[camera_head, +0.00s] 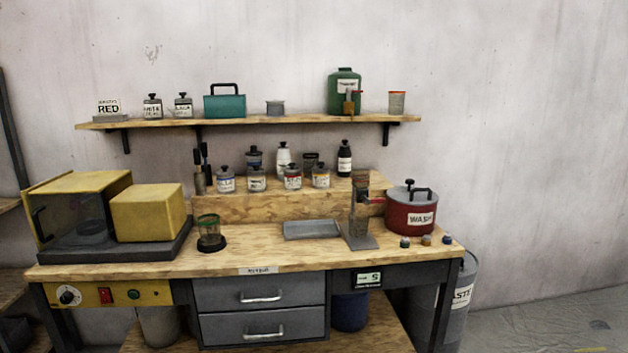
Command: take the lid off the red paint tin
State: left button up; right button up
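A small tin or card with the word RED (108,107) stands at the left end of the wall shelf; I cannot tell which it is. On the wooden riser, a row of small tins with black knobs on their lids stands upright. One of these tins (292,180) seems to have reddish marks around its label, too small to read. Its lid (292,168) appears to be on. A tin to its right (320,177) has orange marks. Neither of my grippers is in view.
The bench holds a yellow machine (150,211), a green-rimmed jar (210,234), a grey tray (312,230), an upright stand (360,220) and a red WASH pot (411,216). Bare benchtop (300,255) shows in front. A waste bin (460,290) stands at right.

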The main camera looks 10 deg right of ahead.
aim_at(292, 169)
jog(key=i+l+u, duration=0.15)
jog(key=i+l, duration=0.25)
jog(key=i+l+u, duration=0.1)
jog(key=i+l, duration=0.2)
jog(key=l, duration=0.3)
